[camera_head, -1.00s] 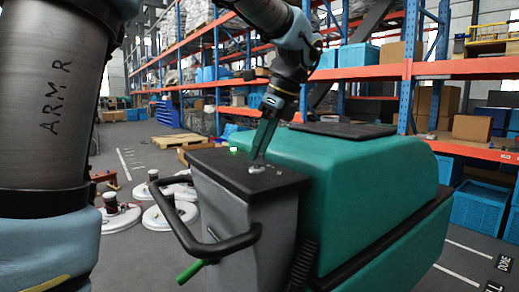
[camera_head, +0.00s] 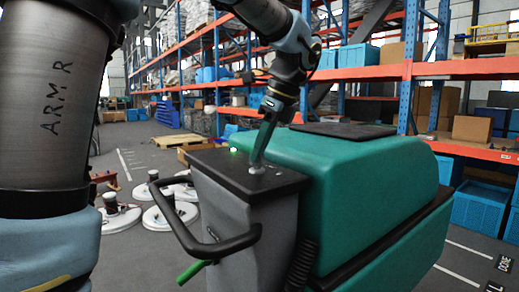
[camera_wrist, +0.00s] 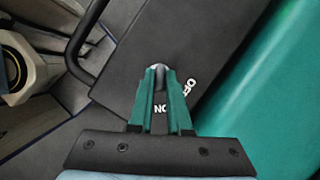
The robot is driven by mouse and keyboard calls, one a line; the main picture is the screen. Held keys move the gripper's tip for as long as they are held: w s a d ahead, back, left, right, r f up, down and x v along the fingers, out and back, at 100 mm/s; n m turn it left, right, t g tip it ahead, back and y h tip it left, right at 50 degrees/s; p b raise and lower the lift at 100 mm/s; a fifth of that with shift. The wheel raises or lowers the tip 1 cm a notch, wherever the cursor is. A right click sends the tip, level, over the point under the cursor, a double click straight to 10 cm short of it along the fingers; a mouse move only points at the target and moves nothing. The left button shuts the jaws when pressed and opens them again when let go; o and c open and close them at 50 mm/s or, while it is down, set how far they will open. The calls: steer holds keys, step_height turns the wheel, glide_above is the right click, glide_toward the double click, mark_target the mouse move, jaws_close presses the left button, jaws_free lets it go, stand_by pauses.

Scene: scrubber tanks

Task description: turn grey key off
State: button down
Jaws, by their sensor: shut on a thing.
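The grey key (camera_wrist: 159,71) sits on the black top panel (camera_head: 213,164) of the green scrubber machine (camera_head: 365,170). In the wrist view its rounded grey end shows between my fingertips, and the rest is hidden. My gripper (camera_head: 257,168) points down at the panel with its green fingers shut on the key; it also shows in the wrist view (camera_wrist: 159,78). White ON lettering (camera_wrist: 161,108) shows upside down between the fingers. White OFF lettering (camera_wrist: 184,92) lies slanted just right of them.
Shelving with blue bins (camera_head: 481,207) stands behind and right. Round white scrubber heads (camera_head: 170,217) lie on the floor at left.

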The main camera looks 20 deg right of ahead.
steer(key=shift+r+p, duration=0.1)
steer(key=shift+p, duration=0.25)
steer(key=shift+r+n+g+p, duration=0.15)
steer(key=shift+n+g+p, duration=0.15)
steer(key=shift+n+p, duration=0.85)
steer(key=n+g+y+p, duration=0.1)
steer(key=n+p, duration=0.2)
steer(key=p, duration=0.1)
steer(key=shift+w+d, duration=0.1)
steer(key=shift+w, duration=0.05)
steer(key=n+g+p, duration=0.1)
steer(key=n+p, duration=0.2)
steer(key=shift+w+n+g+p, duration=0.1)
steer(key=shift+n+g+p, duration=0.2)
steer(key=shift+n, duration=0.05)
steer(key=shift+f+n+g+p, duration=0.2)
steer(key=shift+n+g+p, duration=0.4)
steer(key=shift+n+p, duration=0.65)
steer(key=shift+n, duration=0.35)
steer(key=c, duration=0.9)
jaws_free()
steer(key=shift+o, duration=0.2)
